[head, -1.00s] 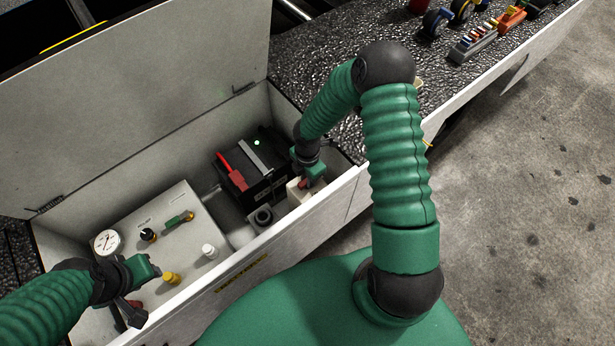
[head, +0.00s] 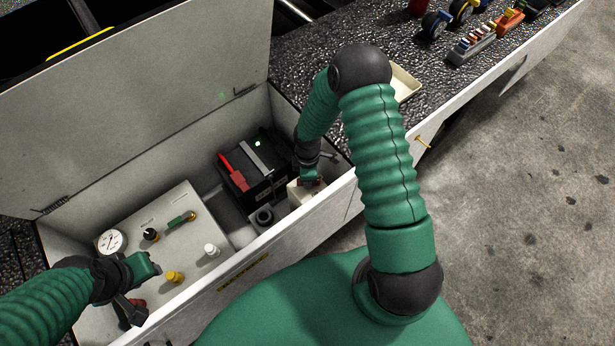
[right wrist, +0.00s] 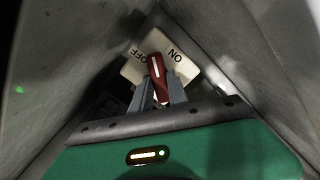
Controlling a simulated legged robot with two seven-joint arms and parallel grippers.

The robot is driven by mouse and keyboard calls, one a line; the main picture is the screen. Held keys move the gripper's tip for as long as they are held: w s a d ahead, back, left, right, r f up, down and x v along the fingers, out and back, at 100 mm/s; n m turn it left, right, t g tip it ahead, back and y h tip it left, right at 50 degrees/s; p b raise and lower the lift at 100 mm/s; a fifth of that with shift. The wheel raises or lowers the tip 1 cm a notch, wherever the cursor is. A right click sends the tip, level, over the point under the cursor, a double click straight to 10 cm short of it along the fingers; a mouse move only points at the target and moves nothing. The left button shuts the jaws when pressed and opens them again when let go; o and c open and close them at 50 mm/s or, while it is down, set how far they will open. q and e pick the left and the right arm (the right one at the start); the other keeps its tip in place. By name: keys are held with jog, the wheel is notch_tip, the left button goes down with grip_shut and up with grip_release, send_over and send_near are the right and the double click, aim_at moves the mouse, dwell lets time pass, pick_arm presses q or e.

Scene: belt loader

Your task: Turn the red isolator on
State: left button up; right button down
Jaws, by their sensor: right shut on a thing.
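The red isolator handle (right wrist: 156,75) shows in the right wrist view on a cream plate (right wrist: 183,66) marked OFF and ON. Its white line points up the picture, between the two words. My right gripper (right wrist: 160,92) is shut on the handle, a grey finger on each side. In the head view the isolator's cream box (head: 298,197) sits in the right end of the open compartment. My right gripper (head: 309,181) is at its top and hides most of the handle. My left gripper (head: 146,285) is over the compartment's left end; its jaw opening is unclear.
A black battery (head: 253,165) with a red clamp and green light stands left of the isolator. A grey panel (head: 165,235) with a gauge and knobs fills the left side. The compartment's front wall (head: 265,262) and raised lid (head: 150,100) bound the space.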

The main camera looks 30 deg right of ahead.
jog(key=m, duration=0.5)
jog(key=shift+w+m+p, duration=0.1)
jog(key=shift+m+p, duration=0.2)
jog(key=shift+p, duration=0.1)
jog(key=m, duration=0.5)
jog(key=shift+m+p, duration=0.3)
jog(key=c, duration=1.3)
grip_release()
notch_tip(320, 180, up, 17)
jog(key=shift+f+p, duration=0.15)
jog(key=shift+p, duration=0.4)
